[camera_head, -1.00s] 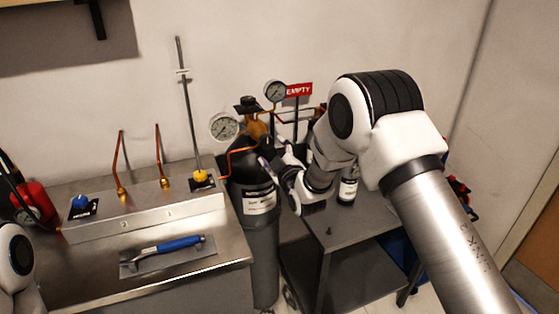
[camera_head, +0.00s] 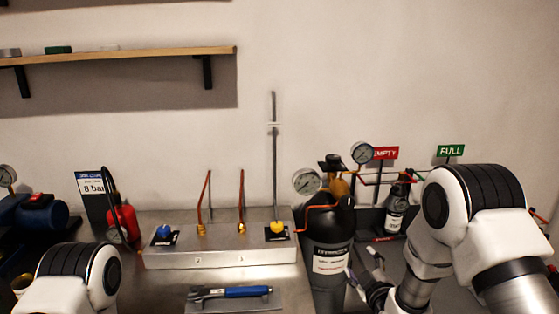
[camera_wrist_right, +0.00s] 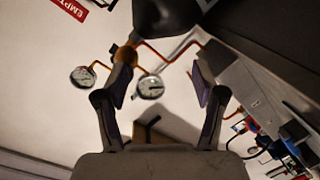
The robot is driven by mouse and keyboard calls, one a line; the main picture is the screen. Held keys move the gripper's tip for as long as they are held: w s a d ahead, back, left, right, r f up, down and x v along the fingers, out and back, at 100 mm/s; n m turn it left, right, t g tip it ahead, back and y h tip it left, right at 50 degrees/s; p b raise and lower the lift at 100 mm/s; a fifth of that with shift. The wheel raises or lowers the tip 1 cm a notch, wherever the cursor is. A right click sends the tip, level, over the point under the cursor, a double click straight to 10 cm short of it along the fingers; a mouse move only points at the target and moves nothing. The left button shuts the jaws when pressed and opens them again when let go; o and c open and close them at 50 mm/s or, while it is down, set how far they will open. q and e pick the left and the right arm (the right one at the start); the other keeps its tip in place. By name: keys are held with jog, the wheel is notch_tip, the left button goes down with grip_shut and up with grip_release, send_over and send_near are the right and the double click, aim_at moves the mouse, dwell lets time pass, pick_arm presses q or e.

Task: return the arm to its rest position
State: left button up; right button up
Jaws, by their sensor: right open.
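My right arm comes in from the lower right in the head view. Its gripper (camera_head: 366,280) is low, just right of the dark gas cylinder (camera_head: 328,232) with a white label, and is partly cut off by the frame's bottom edge. In the right wrist view the gripper (camera_wrist_right: 163,85) has its two fingers spread wide with nothing between them. Beyond the fingers the cylinder (camera_wrist_right: 165,14), its brass valve and two gauges show. My left arm shows only as a rounded joint at the lower left of the head view; its gripper is out of the picture.
The steel bench block (camera_head: 220,252) with copper tubes and yellow and blue knobs stands left of the cylinder. A blue-handled tool (camera_head: 232,292) lies before it. Gauges (camera_head: 306,181), EMPTY (camera_head: 386,153) and FULL (camera_head: 451,151) signs and a small dark bottle (camera_head: 396,209) are near the right arm.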

jog(key=s+f+m+g, duration=0.2)
jog(key=s+f+g, duration=0.5)
jog(key=s+f, duration=1)
jog(key=s+f+m+g, duration=0.4)
jog(key=s, duration=0.8)
jog(key=s+f+m+g, duration=0.4)
jog(key=s+g, duration=0.1)
jog(key=s, duration=0.6)
jog(key=shift+s+d+f, duration=0.15)
jog(key=shift+s+d, duration=0.2)
jog(key=shift+d, duration=0.1)
jog(key=shift+h, duration=0.3)
